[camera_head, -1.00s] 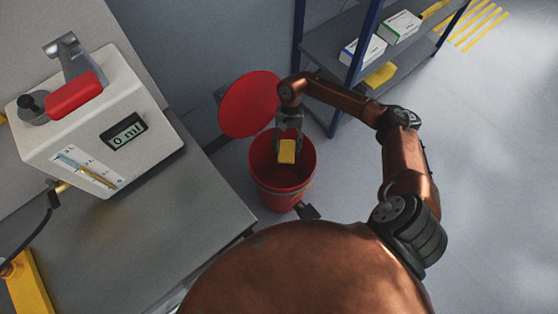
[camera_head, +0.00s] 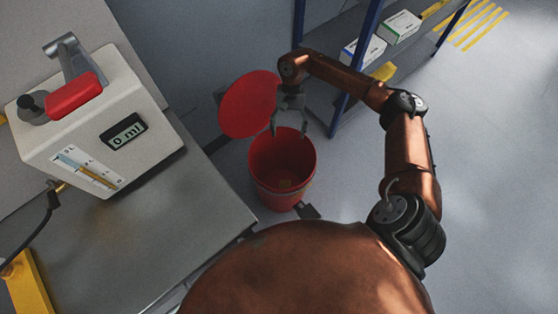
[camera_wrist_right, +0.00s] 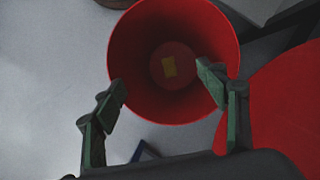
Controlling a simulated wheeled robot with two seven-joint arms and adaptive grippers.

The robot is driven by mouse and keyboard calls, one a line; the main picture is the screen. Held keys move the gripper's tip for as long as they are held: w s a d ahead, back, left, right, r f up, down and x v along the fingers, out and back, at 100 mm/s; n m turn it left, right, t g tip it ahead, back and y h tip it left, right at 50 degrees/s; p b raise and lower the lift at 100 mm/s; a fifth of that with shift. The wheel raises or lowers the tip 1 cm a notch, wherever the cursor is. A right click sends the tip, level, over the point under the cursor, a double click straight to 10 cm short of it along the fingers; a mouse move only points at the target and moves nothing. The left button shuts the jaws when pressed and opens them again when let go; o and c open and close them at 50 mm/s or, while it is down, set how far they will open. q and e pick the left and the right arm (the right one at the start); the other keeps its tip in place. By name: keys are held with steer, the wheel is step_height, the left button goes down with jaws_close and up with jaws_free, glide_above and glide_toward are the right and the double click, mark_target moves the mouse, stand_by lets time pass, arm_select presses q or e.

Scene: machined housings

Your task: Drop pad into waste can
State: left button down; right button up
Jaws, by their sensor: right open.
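The yellow pad (camera_wrist_right: 169,67) lies on the bottom of the red waste can in the right wrist view. In the head view it shows dimly as a small yellowish patch (camera_head: 285,185) deep inside the can. The waste can (camera_head: 284,196) stands on the floor with its round red lid (camera_head: 249,104) tipped up behind it; the can also fills the top of the right wrist view (camera_wrist_right: 128,60). My right gripper (camera_head: 289,132) is open and empty above the can's far rim. Its spread fingers also show in the right wrist view (camera_wrist_right: 162,88). My left gripper is not in view.
A grey bench (camera_head: 180,225) with a white dispenser (camera_head: 95,120) reading 0 ml stands left of the can. A blue-framed shelf (camera_head: 335,105) with white boxes (camera_head: 399,27) stands behind my right arm. The floor at right is clear.

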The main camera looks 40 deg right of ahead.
steer(key=v, duration=0.4)
steer(key=shift+f, duration=0.1)
stand_by(0.3)
